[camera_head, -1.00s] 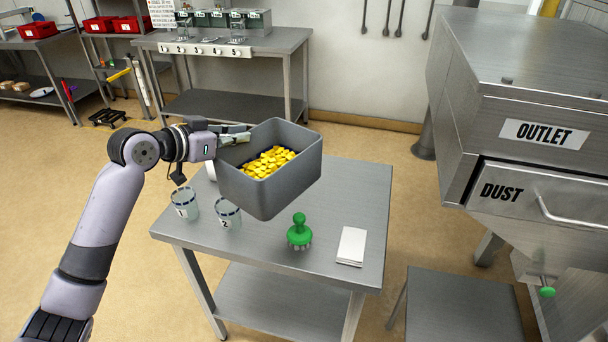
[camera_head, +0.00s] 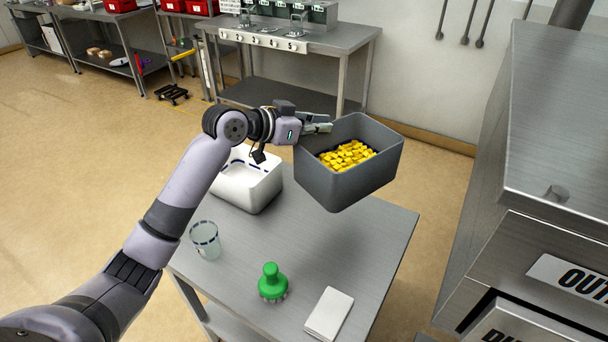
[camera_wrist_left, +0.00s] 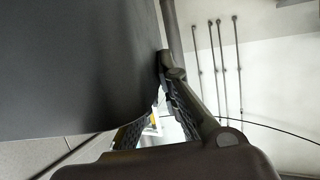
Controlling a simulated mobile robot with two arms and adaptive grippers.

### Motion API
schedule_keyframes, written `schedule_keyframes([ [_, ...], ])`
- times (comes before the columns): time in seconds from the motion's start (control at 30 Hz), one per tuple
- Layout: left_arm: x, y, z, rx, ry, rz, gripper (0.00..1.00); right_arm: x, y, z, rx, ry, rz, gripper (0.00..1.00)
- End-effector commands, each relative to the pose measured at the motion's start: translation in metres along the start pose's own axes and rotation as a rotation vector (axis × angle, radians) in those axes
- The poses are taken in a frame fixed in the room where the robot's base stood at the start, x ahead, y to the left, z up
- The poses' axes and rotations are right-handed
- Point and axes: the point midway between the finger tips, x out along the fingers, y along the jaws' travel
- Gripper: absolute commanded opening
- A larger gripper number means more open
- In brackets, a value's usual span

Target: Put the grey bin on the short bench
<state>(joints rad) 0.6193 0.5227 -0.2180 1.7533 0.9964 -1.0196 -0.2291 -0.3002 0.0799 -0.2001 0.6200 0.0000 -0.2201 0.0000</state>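The grey bin (camera_head: 346,182), filled with small yellow pieces (camera_head: 346,155), is held up over the far right part of the steel table (camera_head: 345,255). It looks roughly level and clear of the tabletop. My left gripper (camera_head: 318,125) is shut on the bin's left rim; its fingertips are partly hidden there. In the left wrist view the bin's dark wall (camera_wrist_left: 75,65) fills the left side, beside the fingers (camera_wrist_left: 165,110). I cannot tell which surface is the short bench. My right gripper is in neither view.
On the table are a white container (camera_head: 248,185), a clear cup (camera_head: 205,240), a green handled tool (camera_head: 271,282) and a white pad (camera_head: 328,314). The steel dust and outlet housing (camera_head: 545,200) stands at right. A longer steel bench (camera_head: 335,40) is behind.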

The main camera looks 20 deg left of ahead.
Motion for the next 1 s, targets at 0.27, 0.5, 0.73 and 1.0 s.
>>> schedule_keyframes([
  [0.27, 0.020, 0.000, 0.055, -0.009, 0.002, 0.001, 0.00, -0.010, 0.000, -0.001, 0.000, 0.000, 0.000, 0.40],
  [0.5, 0.038, -0.002, 0.104, -0.008, 0.005, -0.001, 0.00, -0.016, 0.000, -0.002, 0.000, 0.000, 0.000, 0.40],
  [0.73, 0.048, -0.002, 0.130, -0.005, 0.007, -0.001, 0.00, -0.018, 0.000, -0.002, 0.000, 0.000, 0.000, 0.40],
  [1.0, 0.057, -0.002, 0.153, -0.008, 0.006, -0.001, 0.00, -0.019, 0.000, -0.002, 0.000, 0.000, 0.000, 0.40],
])
